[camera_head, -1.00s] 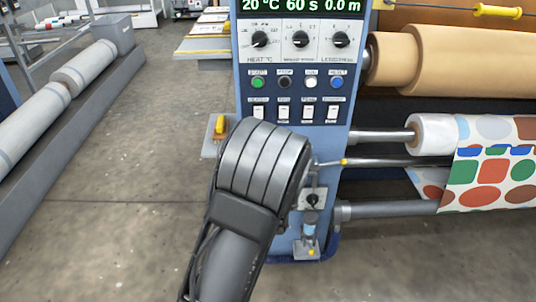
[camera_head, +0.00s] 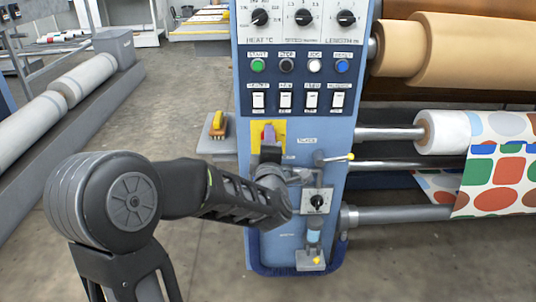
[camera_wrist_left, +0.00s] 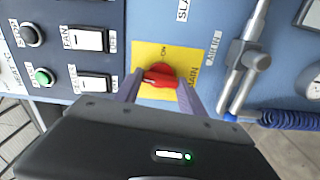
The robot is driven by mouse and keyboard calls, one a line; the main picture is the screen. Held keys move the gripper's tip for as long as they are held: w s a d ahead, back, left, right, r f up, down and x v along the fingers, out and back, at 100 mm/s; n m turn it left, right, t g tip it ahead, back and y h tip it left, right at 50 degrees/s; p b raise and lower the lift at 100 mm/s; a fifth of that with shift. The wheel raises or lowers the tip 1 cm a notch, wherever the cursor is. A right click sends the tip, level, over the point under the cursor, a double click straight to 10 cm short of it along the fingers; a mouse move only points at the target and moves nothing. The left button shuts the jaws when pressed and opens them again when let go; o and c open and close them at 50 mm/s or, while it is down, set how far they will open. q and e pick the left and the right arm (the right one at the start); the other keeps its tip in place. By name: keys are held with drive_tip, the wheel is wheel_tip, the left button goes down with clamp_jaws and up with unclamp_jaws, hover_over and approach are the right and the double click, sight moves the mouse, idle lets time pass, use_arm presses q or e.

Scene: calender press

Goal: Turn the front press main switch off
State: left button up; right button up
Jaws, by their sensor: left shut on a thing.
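The main switch is a red rotary knob (camera_wrist_left: 160,75) on a yellow plate (camera_wrist_left: 146,50) marked MAIN and ON. The plate (camera_head: 283,127) also shows in the head view, on the front of the blue press panel (camera_head: 300,238), below the rocker switches. My left gripper (camera_wrist_left: 158,83) is at the knob, with its purple fingers on either side of it, shut on it. In the head view my left gripper (camera_head: 268,134) hides much of the knob and plate. I cannot tell exactly which way the knob points. My right gripper is not in view.
Several push buttons (camera_head: 286,65) and white rockers (camera_head: 285,102) sit above the plate. A side shelf (camera_head: 216,146) carries a yellow-orange object. Printed fabric (camera_head: 495,170) hangs at right.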

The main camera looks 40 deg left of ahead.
use_arm(q)
drive_tip(key=shift+n+b, duration=0.65)
drive_tip(key=shift+n, duration=0.05)
drive_tip(key=o, duration=1.4)
drive_tip(key=shift+c, duration=0.2)
drive_tip(key=shift+s+d, duration=0.1)
drive_tip(key=p+v, duration=0.2)
drive_tip(key=v, duration=0.5)
drive_tip(key=shift+s+d, duration=0.2)
